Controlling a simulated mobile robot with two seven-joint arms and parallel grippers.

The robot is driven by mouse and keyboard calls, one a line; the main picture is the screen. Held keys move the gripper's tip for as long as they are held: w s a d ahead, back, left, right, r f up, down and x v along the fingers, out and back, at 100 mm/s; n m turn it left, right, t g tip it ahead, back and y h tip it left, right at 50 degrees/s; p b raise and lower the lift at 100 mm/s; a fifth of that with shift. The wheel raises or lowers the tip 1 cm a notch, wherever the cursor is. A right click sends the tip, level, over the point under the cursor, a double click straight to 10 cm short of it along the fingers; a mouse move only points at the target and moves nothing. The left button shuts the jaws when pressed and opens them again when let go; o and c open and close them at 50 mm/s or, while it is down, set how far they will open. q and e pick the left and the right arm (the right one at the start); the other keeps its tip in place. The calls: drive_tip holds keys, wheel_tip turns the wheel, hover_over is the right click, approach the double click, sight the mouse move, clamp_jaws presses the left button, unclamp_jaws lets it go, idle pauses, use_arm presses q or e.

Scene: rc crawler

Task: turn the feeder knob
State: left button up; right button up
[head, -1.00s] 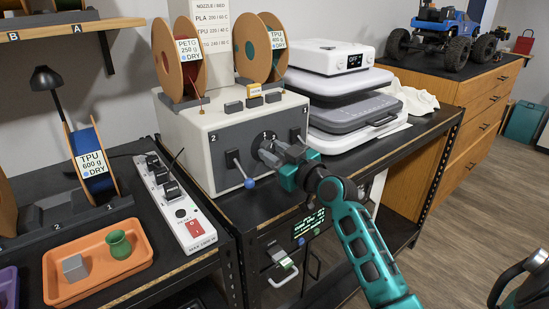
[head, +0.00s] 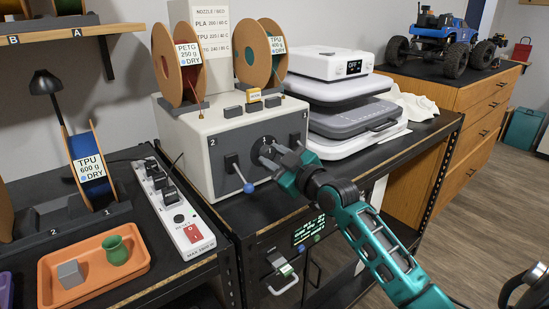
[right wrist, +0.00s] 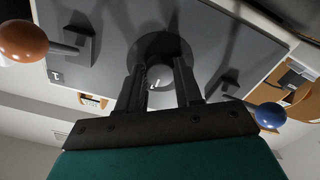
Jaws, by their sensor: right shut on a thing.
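The feeder is a white box (head: 180,140) with a grey front panel. My right gripper (head: 270,154) reaches in from the right and is shut on the knob. In the right wrist view the two dark fingers (right wrist: 160,88) stand on either side of the knob's grip (right wrist: 160,72), with the dark round base (right wrist: 158,46) behind. The fingers partly hide the knob in the head view. I cannot read its exact setting. My left gripper is out of view.
A blue-ball lever (head: 248,187) sticks out left of my gripper. An orange-ball lever (right wrist: 24,40) shows in the wrist view. Two spools (head: 182,62) stand on the feeder. A white appliance (head: 335,70) is to its right, a power strip (head: 183,215) to its left.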

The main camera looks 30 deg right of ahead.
drive_tip(key=o, duration=1)
drive_tip(key=shift+o, duration=0.2)
drive_tip(key=s+d, duration=0.1)
drive_tip(key=s, duration=1.2)
